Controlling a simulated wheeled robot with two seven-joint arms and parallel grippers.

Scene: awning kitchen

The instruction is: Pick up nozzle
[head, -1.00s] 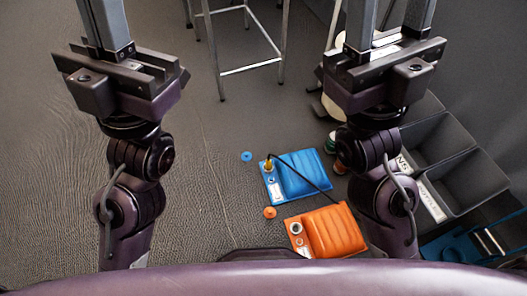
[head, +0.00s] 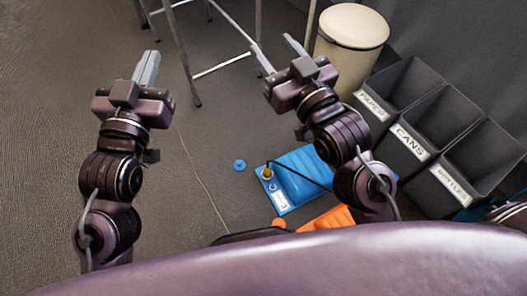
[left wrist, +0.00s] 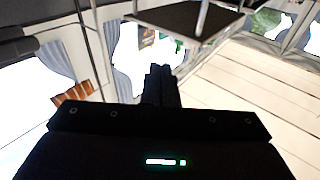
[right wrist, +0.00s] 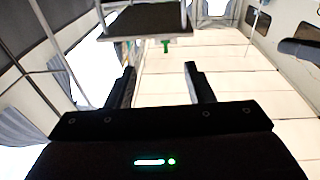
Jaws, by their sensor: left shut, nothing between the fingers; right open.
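I cannot make out a clear nozzle. A small yellow fitting (head: 267,172) with a black hose stands on the blue pad (head: 307,166) on the floor in the head view; I cannot tell whether it is a nozzle. A small green thing (right wrist: 166,46) hangs below a dark tabletop in the right wrist view, too small to identify. My left gripper (head: 147,68) is shut and empty, pointing away over the floor; its closed fingers (left wrist: 161,85) show in the left wrist view. My right gripper (head: 279,52) is open and empty, its fingers (right wrist: 160,85) apart. Neither touches anything.
Grey bins labelled paper, cans (head: 417,140) and bottles stand at right, with a cream lidded bin (head: 352,35) behind. A metal stool frame (head: 222,65) stands ahead. An orange pad (head: 327,219) and a blue disc (head: 239,165) lie on the floor. Floor at left is clear.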

